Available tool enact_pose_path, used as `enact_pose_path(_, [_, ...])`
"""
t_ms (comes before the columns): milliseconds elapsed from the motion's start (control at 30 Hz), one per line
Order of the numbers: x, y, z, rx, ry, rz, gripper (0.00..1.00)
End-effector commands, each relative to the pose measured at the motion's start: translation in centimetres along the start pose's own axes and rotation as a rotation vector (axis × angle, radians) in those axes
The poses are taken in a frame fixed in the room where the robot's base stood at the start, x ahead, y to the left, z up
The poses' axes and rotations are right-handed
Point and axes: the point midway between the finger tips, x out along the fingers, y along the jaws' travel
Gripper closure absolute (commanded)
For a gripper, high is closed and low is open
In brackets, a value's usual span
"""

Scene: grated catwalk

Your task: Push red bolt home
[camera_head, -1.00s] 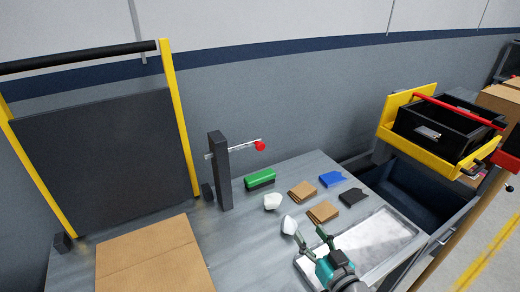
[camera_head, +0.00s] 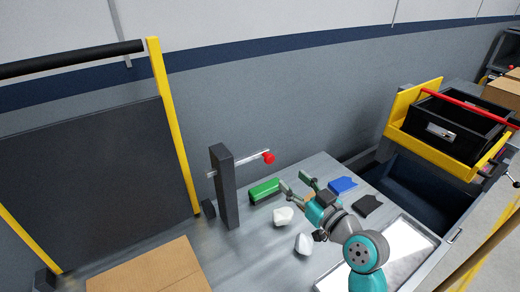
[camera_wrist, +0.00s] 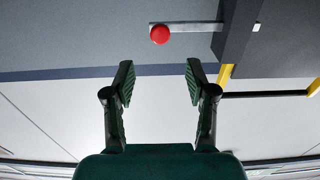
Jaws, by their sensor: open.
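The red bolt is a silver rod (camera_head: 243,163) with a red knob (camera_head: 269,157) on its right end. It passes through a dark upright post (camera_head: 226,188) on the bench. The rod sticks out well to the right of the post and a little to its left. My gripper (camera_head: 293,185) is open and empty, in front of and to the right of the red knob, apart from it. In the wrist view the red knob (camera_wrist: 160,34) lies beyond the open fingertips (camera_wrist: 160,84), roughly centred between them, with the post (camera_wrist: 238,30) to the right.
A green block (camera_head: 264,190), white lumps (camera_head: 283,216), a blue piece (camera_head: 342,186) and a black piece (camera_head: 367,205) lie on the bench. A metal tray (camera_head: 405,245) is at right, a cardboard sheet (camera_head: 155,270) at left. A yellow-framed black bin (camera_head: 455,125) stands back right.

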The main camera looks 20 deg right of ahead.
Motion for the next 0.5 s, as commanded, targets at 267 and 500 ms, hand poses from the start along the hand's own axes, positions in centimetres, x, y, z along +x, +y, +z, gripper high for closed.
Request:
enact_pose_path(267, [1.7, 0.0, -0.1, -0.001, 0.001, -0.003, 0.44])
enact_pose_path(500, [6.0, -0.1, -0.2, -0.002, 0.001, -0.004, 0.44])
